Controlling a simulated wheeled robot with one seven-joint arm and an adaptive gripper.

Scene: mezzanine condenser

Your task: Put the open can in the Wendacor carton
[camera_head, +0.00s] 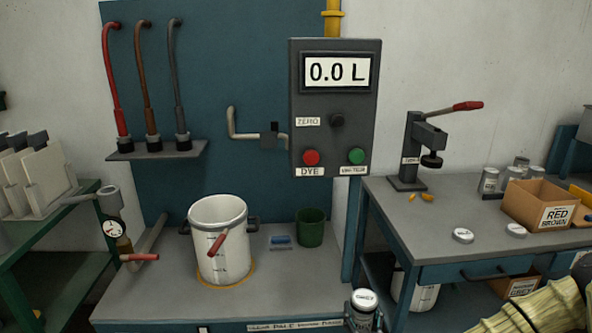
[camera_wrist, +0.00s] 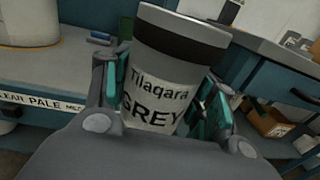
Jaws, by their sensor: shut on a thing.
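My gripper (camera_wrist: 168,90) is shut on a grey can (camera_wrist: 175,75) with a white label reading "Tilaqara GREY" and a dark band near one end. The can also shows at the bottom of the head view (camera_head: 363,308), upright or nearly so, in front of the gap between the two benches. Its top looks pale with dark lettering there; I cannot tell whether it is open. A cardboard carton (camera_head: 540,204) marked "RED BROWN" stands on the right bench. Another carton (camera_head: 514,287) is on the shelf below, its label partly legible. The name Wendacor is not readable on either.
The right bench (camera_head: 400,215) holds a lever press (camera_head: 430,150), several closed cans and two white lids (camera_head: 463,235). The left bench holds a white bucket (camera_head: 218,245) and a green cup (camera_head: 310,228). A white pail (camera_head: 415,292) is under the right bench.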

